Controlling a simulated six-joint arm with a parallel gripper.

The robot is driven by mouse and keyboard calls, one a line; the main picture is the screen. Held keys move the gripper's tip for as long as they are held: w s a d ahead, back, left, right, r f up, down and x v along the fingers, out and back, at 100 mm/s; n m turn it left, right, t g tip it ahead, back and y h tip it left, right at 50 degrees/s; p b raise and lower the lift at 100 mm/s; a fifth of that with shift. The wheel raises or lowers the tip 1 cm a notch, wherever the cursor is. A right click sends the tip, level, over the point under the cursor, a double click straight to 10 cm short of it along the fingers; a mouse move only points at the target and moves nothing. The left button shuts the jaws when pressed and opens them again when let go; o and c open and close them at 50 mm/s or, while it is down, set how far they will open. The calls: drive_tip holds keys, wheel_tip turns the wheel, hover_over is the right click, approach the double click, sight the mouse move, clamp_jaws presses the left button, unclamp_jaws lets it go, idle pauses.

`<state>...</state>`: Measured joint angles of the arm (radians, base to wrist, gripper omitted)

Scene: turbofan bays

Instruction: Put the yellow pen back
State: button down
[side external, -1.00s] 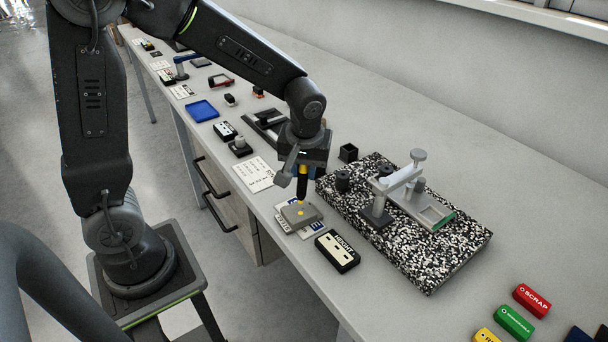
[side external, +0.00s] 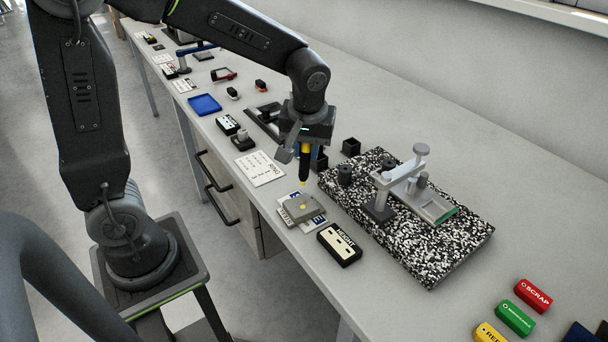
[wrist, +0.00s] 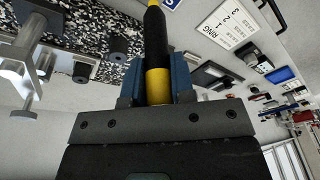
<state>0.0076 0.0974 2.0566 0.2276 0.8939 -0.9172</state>
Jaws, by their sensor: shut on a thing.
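The pen (side external: 305,162) is black with a yellow band and a yellow tip. My gripper (side external: 307,147) is shut on it and holds it upright, tip down, above a grey block (side external: 298,209) with a yellow mark on its top. The tip is apart from the block. In the wrist view the pen (wrist: 155,40) stands between the two blue fingers of my gripper (wrist: 157,80), its yellow band at the grip. A small black open-topped box (side external: 351,147) stands behind and to the right; I cannot tell which holder is the pen's.
A speckled stone plate (side external: 440,260) with a grey gauge stand (side external: 402,180) lies to the right. A black HEIGHT box (side external: 339,244) sits in front of it. A RING card (side external: 260,168) and a blue tray (side external: 205,104) lie to the left. The right rear of the bench is clear.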

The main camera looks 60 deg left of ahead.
drive_tip(key=v, duration=0.4)
drive_tip(key=a+v, duration=0.1)
drive_tip(key=v, duration=0.2)
drive_tip(key=shift+w+a+r, duration=0.1)
drive_tip(key=shift+w+r, duration=0.15)
drive_tip(key=shift+w, duration=0.1)
drive_tip(key=w+a+t+y, duration=0.1)
drive_tip(key=w+a, duration=0.7)
drive_tip(key=a, duration=0.2)
drive_tip(key=w+a+t, duration=0.1)
drive_tip(key=w+a, duration=0.7)
drive_tip(key=a, duration=0.2)
drive_tip(key=shift+w+d+f, duration=1.2)
drive_tip(key=shift+d+f, duration=0.3)
drive_tip(key=shift+f, duration=1.15)
drive_tip(key=shift+w+d+f, duration=1.2)
drive_tip(key=shift+d+f, duration=0.3)
drive_tip(key=shift+f, duration=1.15)
drive_tip(key=shift+w+d+f, duration=1.15)
drive_tip(key=shift+d+f, duration=0.35)
drive_tip(key=shift+f, duration=1.2)
